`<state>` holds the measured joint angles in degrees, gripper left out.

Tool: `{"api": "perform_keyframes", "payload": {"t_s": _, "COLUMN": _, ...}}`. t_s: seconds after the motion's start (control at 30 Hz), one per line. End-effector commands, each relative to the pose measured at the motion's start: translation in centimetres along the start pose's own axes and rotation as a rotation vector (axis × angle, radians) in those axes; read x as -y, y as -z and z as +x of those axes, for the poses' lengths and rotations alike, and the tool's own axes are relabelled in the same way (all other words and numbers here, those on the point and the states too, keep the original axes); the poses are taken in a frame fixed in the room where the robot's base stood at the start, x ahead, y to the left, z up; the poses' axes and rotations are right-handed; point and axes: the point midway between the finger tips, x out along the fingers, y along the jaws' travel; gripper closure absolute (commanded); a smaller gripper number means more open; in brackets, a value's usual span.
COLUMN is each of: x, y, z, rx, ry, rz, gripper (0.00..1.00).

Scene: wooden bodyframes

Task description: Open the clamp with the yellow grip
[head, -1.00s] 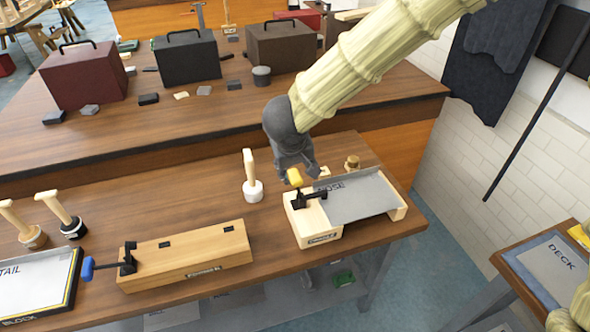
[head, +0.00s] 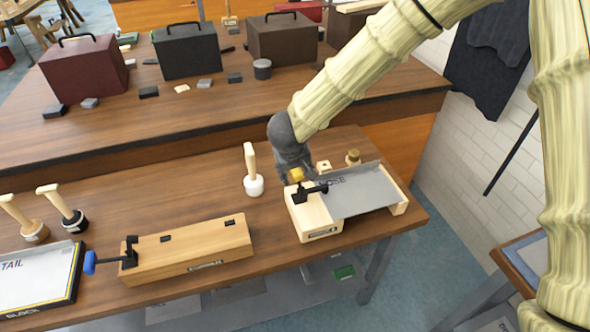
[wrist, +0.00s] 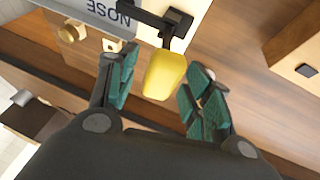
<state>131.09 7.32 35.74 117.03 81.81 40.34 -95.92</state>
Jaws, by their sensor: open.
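The clamp with the yellow grip (head: 297,174) is mounted on a light wooden block fixture (head: 317,217) at the right of the bench. Its black arm (head: 312,190) lies across a grey sheet (head: 365,190) marked NOSE. In the wrist view the yellow grip (wrist: 164,75) stands between the fingers and points toward the palm. My gripper (wrist: 155,88) is open, with teal-padded fingers on either side of the grip and a visible gap to each. In the head view my gripper (head: 294,165) is just behind the grip, its fingertips partly hidden.
A mallet (head: 253,172) stands left of the fixture. A brass knob (head: 353,157) and a small wooden piece (head: 324,167) sit behind the sheet. A long wooden block (head: 185,250) with a blue-gripped clamp (head: 90,263) lies to the left. Bench space behind it is clear.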

Motion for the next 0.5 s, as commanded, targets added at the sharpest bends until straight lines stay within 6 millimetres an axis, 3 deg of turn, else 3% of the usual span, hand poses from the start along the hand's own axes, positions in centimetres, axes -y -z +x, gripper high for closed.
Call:
{"api": "perform_keyframes", "payload": {"t_s": 0.37, "x": 0.01, "y": -0.04, "z": 0.52, "rx": 0.0, "ry": 0.0, "rz": 0.0, "gripper": 0.5}}
{"api": "perform_keyframes", "payload": {"t_s": 0.5, "x": 0.01, "y": -0.04, "z": 0.52, "rx": 0.0, "ry": 0.0, "rz": 0.0, "gripper": 0.72}}
